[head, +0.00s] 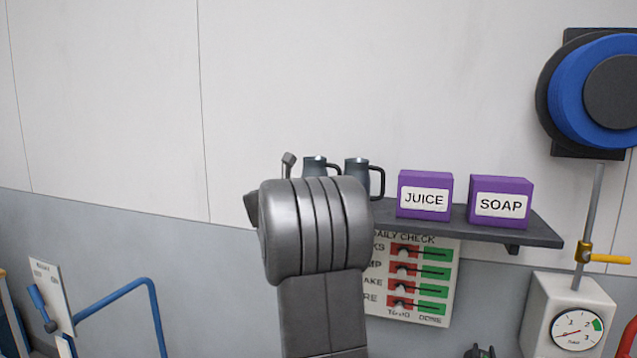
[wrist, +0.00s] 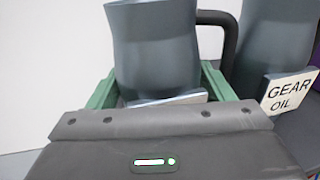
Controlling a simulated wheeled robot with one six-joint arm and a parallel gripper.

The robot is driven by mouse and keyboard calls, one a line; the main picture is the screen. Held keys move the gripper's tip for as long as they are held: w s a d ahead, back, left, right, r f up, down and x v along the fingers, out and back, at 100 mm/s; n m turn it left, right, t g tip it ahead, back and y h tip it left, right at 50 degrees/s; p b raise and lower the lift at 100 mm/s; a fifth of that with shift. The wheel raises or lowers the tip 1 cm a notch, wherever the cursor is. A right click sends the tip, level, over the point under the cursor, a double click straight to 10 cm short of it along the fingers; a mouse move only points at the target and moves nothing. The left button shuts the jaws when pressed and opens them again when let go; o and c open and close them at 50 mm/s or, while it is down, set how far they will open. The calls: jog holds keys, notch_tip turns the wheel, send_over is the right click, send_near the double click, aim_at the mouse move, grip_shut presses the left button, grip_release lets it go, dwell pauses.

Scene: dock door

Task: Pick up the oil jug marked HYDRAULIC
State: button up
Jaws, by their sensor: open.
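Two dark grey-blue jugs with dark handles stand side by side on the wall shelf. In the head view these are a left jug (head: 315,165) and a right jug (head: 357,173), partly hidden by my arm. In the wrist view the near jug (wrist: 155,45) shows its handle on the right; only the edge of its white label shows, so its words cannot be read. The other jug (wrist: 275,45) is marked GEAR OIL. My gripper (wrist: 161,84) is open, its green fingers on either side of the near jug's lower part. Contact cannot be told.
The shelf (head: 530,232) also holds a purple JUICE box (head: 425,194) and a purple SOAP box (head: 500,202) to the right of the jugs. A check board (head: 440,290) hangs below. A gauge box (head: 572,315) and blue reel (head: 595,90) are at the right.

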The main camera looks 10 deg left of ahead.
jog(key=shift+c, duration=0.4)
jog(key=c, duration=0.7)
jog(key=shift+c, duration=0.5)
jog(key=shift+r, duration=0.15)
